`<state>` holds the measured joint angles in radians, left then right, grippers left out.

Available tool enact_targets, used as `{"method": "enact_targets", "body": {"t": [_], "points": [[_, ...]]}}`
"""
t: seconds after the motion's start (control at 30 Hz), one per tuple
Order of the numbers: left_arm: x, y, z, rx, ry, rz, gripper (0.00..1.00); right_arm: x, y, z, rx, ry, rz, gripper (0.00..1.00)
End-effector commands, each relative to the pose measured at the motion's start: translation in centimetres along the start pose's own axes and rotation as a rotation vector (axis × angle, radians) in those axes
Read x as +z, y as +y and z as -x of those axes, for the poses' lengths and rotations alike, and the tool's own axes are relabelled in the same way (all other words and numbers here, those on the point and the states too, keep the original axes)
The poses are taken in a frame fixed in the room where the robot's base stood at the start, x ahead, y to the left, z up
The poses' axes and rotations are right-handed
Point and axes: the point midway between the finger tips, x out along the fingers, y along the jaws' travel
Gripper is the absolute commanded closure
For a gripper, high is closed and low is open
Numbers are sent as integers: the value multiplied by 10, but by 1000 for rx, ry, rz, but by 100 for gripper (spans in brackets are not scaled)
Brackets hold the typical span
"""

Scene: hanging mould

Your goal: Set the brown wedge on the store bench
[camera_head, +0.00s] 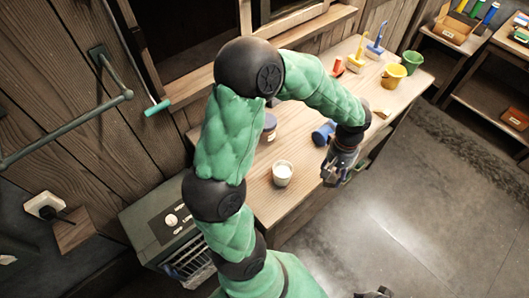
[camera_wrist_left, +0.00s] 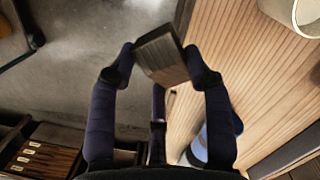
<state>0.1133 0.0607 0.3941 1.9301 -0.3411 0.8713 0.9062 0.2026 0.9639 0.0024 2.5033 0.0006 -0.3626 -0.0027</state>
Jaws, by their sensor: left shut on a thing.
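The brown wedge (camera_wrist_left: 162,55) is a dark wooden block in the left wrist view, tilted between my two fingertips. My left gripper (camera_wrist_left: 163,62) is shut on it. In the head view my left gripper (camera_head: 333,172) is over the front edge of the long wooden bench (camera_head: 265,200), and the wedge is too small and dark to make out there. Part of the wedge's faces is hidden by my fingers. I cannot tell from the frames whether this long bench or the shelved one at right (camera_head: 465,40) is the store bench. My right gripper is not clearly visible.
Near my gripper on the long bench are a blue object (camera_head: 323,132), a white-filled cup (camera_head: 282,173) and a dark jar (camera_head: 269,127). Yellow (camera_head: 393,75) and green (camera_head: 411,62) cups and brushes (camera_head: 375,45) stand farther back. Open floor (camera_head: 420,200) lies right.

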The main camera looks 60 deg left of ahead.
Motion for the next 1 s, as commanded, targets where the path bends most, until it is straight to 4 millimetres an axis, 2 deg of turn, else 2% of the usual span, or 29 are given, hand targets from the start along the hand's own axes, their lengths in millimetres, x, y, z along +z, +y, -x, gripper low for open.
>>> {"method": "enact_targets", "body": {"t": [0.2,0.5,0.63,0.83,1.0], "points": [[15,-37,22,54,0,342,75,0,-1,4,0,0,0,100],[39,-74,43,115,-3,747,75,0,-5,13,0,0,0,100],[45,-82,47,129,-4,849,75,0,-5,15,0,0,0,100],[49,-86,49,137,-5,908,75,0,-6,16,0,0,0,100],[39,-84,45,135,-6,909,75,0,-5,14,0,0,0,100]]}}
